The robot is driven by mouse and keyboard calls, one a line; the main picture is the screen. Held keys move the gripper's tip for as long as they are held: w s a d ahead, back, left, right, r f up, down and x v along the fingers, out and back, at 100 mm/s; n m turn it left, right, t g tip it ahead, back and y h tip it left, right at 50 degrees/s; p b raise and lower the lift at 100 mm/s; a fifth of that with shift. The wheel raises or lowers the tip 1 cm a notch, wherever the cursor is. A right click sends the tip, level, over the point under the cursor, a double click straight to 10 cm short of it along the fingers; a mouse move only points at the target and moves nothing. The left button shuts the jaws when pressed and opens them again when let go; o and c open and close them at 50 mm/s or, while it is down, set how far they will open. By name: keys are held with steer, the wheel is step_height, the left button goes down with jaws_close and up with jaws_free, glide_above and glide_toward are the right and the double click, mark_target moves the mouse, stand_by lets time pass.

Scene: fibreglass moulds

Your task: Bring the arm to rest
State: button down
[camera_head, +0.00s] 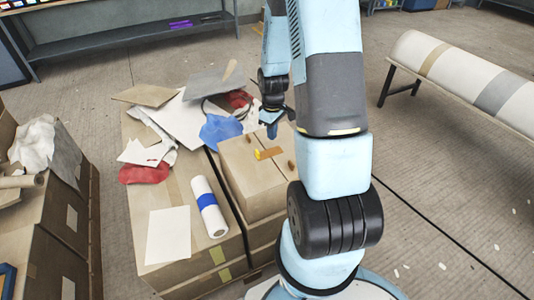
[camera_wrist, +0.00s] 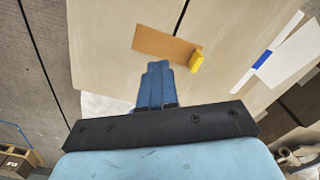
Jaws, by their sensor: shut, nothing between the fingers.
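My gripper (camera_head: 272,128) shows in the head view, pointing down above a cardboard box (camera_head: 240,187) in front of my arm. In the wrist view my gripper's blue fingers (camera_wrist: 158,82) are together with nothing between them. An orange-brown strip (camera_wrist: 163,46) with a yellow piece (camera_wrist: 196,61) at its end lies on the box top, just beyond the fingertips. The strip also shows in the head view (camera_head: 270,153). I cannot tell the exact height of the fingers over the box.
Left of the box, boxes carry a white roll with a blue band (camera_head: 209,206), a white sheet (camera_head: 168,235), and red and blue cloths (camera_head: 220,130). A bench with a large roll (camera_head: 455,75) stands at the right. Floor (camera_head: 440,200) between bench and arm is mostly clear.

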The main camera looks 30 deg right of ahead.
stand_by(0.3)
steer(key=s+a+r+m+t, duration=0.1)
steer(key=s+a+r+m, duration=0.15)
steer(key=r, duration=0.95)
steer(key=s+a+r+m+t, duration=0.15)
steer(key=a+r, duration=0.25)
steer(key=r, duration=0.7)
steer(key=s+a+r+m+t, duration=0.1)
steer(key=s+a+r, duration=0.1)
steer(key=s+r, duration=0.4)
steer(key=s+a+r+m+t, duration=0.1)
steer(key=s+a+r+t, duration=0.1)
steer(key=s+r, duration=0.5)
steer(key=shift+s+a+r, duration=0.3)
steer(key=shift+s+a, duration=0.3)
steer(key=shift+s, duration=1.25)
